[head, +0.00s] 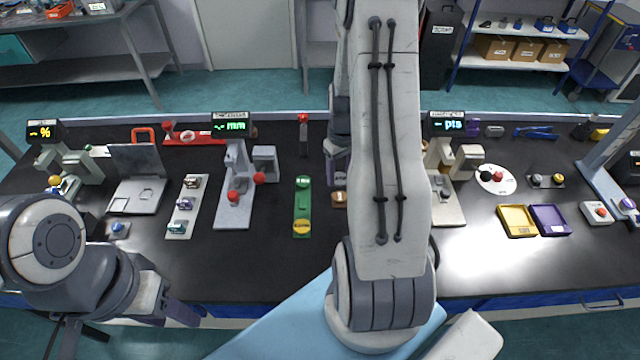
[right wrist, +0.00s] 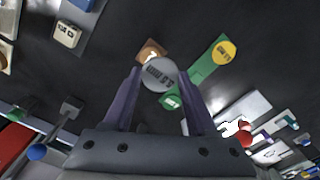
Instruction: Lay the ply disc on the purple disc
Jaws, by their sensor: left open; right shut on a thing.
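My right gripper (right wrist: 159,76) is shut on a grey disc with dark lettering (right wrist: 160,73), which I take for the ply disc. It holds the disc above the black bench, between a brown block and a green strip. In the head view my own right arm hides the disc, and only part of the gripper (head: 338,165) shows. Another purple round piece (head: 628,203) is at the far right. My left gripper (head: 183,310) is open and empty, low at the front left.
The green strip (head: 302,208) carries a yellow disc (head: 302,226) and a green disc. The brown block (head: 340,198) stands beside it. Grey instruments with displays (head: 230,125) line the back. Yellow (head: 516,221) and purple trays (head: 550,221) lie at right. The bench front is mostly clear.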

